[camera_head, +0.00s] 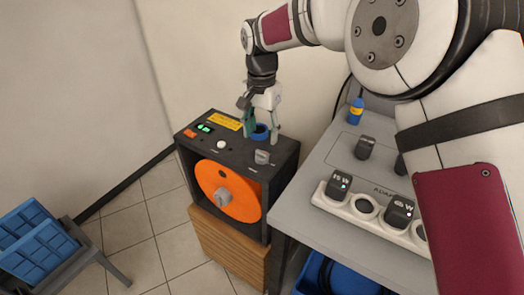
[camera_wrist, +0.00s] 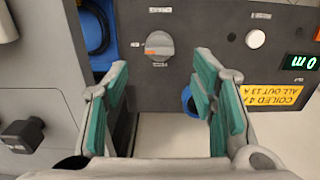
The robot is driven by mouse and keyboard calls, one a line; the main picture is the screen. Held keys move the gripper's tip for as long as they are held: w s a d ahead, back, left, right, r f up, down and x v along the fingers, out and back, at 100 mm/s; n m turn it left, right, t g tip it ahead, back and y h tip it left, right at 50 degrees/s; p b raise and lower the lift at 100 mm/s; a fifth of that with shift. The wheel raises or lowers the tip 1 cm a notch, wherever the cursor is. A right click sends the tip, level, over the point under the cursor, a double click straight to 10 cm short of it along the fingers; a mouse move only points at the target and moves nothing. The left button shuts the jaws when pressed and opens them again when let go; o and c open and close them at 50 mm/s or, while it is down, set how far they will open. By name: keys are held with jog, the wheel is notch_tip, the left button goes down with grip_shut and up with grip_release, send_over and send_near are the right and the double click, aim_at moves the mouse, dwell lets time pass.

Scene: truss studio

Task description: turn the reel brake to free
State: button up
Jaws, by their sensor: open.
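The reel unit is a dark box (camera_head: 272,178) with a round orange reel (camera_head: 228,190) on its front. A grey knob (camera_head: 262,157), which looks like the brake, sits on the top panel's right part. In the wrist view this knob (camera_wrist: 160,42) is upper centre, with an orange mark on its left side and small labels above and below that I cannot read. My gripper (camera_head: 261,136) is open and empty above the panel, behind the knob in the head view. In the wrist view my gripper (camera_wrist: 162,76) has its fingers apart, with the knob beyond the tips.
The panel also has a white button (camera_head: 221,145), a green display (camera_head: 205,128), an orange switch (camera_head: 190,133) and a yellow label (camera_head: 224,121). A blue ring (camera_head: 260,132) is near my fingers. A grey bench (camera_head: 312,192) with a white charger strip (camera_head: 345,212) stands close on the right.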

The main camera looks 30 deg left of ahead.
aim_at(262, 152)
notch_tip(262, 152, down, 8)
jog(key=shift+r, duration=0.15)
dwell(0.3)
jog(key=c, duration=1.1)
